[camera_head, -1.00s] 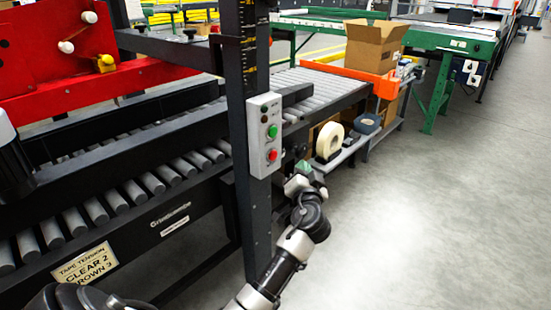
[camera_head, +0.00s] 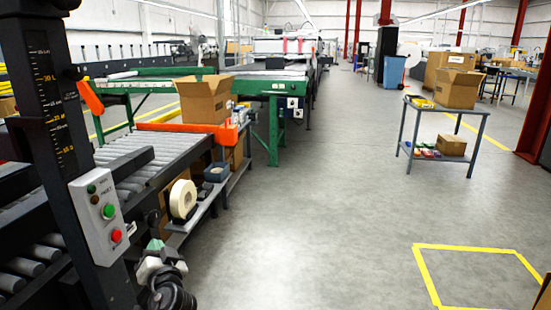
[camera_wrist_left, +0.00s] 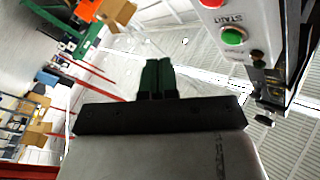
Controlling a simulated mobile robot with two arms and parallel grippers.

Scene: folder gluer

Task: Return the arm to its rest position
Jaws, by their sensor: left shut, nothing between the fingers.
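My left gripper (camera_head: 155,244) is low at the left in the head view, with my arm below it. Its green fingers (camera_wrist_left: 157,76) are closed together and empty in the left wrist view. The gripper is just right of the grey control box (camera_head: 98,212) on the black post, apart from it. The box carries a green button (camera_head: 109,211) and a red button (camera_head: 116,236). In the left wrist view the box (camera_wrist_left: 262,22) is at the upper right, tilted, with the green button (camera_wrist_left: 233,37) marked START. My right gripper is out of view.
The black post (camera_head: 60,110) and roller conveyor (camera_head: 130,175) are close on the left. A low shelf (camera_head: 205,205) with a tape roll (camera_head: 183,199) stands beyond the gripper. An open carton (camera_head: 205,99) sits on the conveyor end.

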